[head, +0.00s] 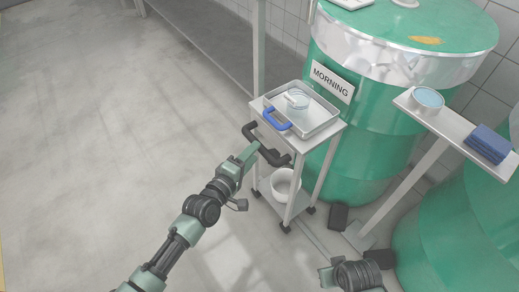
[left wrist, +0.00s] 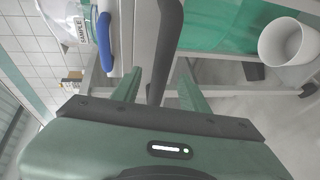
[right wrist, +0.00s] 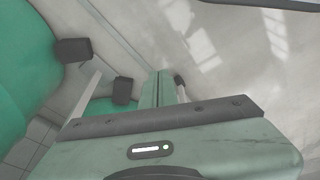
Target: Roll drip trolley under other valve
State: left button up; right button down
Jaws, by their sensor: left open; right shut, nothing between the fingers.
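The drip trolley (head: 335,128) is a small pale two-shelf cart on castors, standing beside the green drum labelled MORNING (head: 347,105). A metal tray (head: 325,123) with a blue handle (head: 277,118) sits on top and holds a clear jar (head: 298,99). A white bucket (head: 285,186) stands on its lower shelf. My left gripper (head: 254,152) is open at the trolley's dark handle (head: 274,156); in the left wrist view the handle bar (left wrist: 166,55) passes between the fingers. My right gripper (right wrist: 166,88) is shut and empty, low at the right. No valve is clearly visible.
A second green drum (head: 445,235) stands at the lower right. Between the drums, a narrow stand (head: 455,128) bears a round dish (head: 428,98) and folded blue cloth (head: 489,143). Dark blocks (head: 338,216) lie on the floor near it. The left floor (head: 100,150) is clear.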

pick_arm(q)
jog(key=b+x, duration=0.1)
jog(key=x, duration=0.4)
pick_arm(e)
jog(key=r, duration=0.4)
jog(key=shift+w+r, duration=0.1)
jog(key=shift+w, duration=0.1)
pick_arm(q)
grip_shut()
jog(key=shift+f, duration=0.1)
dwell(0.7)
